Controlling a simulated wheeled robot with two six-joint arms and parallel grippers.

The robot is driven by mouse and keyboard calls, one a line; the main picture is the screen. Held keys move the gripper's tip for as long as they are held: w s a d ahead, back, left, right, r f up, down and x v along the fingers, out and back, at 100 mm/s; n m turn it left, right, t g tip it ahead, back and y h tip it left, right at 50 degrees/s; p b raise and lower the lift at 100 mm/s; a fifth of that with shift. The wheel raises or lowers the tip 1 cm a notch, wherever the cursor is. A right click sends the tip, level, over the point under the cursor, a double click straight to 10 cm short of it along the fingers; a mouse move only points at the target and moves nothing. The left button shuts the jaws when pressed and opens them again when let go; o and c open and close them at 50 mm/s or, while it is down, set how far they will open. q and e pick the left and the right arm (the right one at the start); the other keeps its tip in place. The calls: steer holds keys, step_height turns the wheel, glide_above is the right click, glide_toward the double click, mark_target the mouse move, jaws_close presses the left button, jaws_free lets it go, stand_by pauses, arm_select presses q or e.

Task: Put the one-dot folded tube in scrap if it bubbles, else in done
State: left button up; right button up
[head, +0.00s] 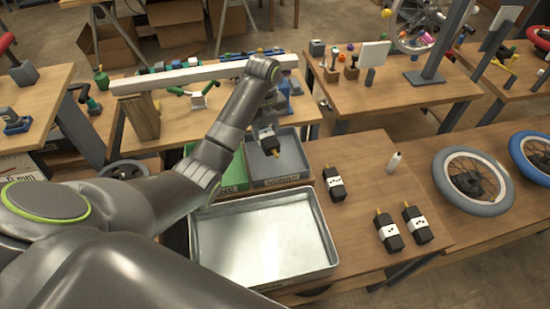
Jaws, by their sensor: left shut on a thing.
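My left gripper (268,128) is shut on a folded black tube (271,146) with an orange valve tip. It holds the tube over the grey bin (292,178); whether the tube touches the bin is unclear. The dots on the held tube cannot be read. A green bin (235,182) stands left of the grey one, partly behind my arm. The labels on the bins are too small to read. Three more folded tubes with white bands stand on the bench: one (334,186) farther back, two (389,236) (418,226) nearer. My right gripper is out of view.
A wide metal tray (327,262) lies in front of the bins, its left side behind my arm. Wheels with grey (446,193) and blue tyres lie at the right. Bare bench lies between the tubes and bottle.

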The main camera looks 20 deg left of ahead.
mark_target(261, 143)
arm_select(q)
steer(key=shift+s+a+r+m, duration=0.15)
steer(key=shift+a+m, duration=0.2)
steer(key=shift+m, duration=0.2)
steer(key=shift+s+a+r+m, duration=0.1)
steer(key=shift+a+m, duration=0.2)
steer(key=shift+m, duration=0.25)
steer(key=shift+f, duration=0.15)
step_height(261, 143, down, 6)
steer(key=b, duration=0.3)
steer(key=shift+r+b, duration=0.25)
steer(key=shift+b, duration=0.15)
steer(key=shift+f, duration=0.35)
steer(key=shift+f+p, duration=0.3)
steer(key=shift+f, duration=1.45)
steer(key=o, duration=0.9)
steer(key=shift+f, duration=0.15)
steer(key=shift+c, duration=0.2)
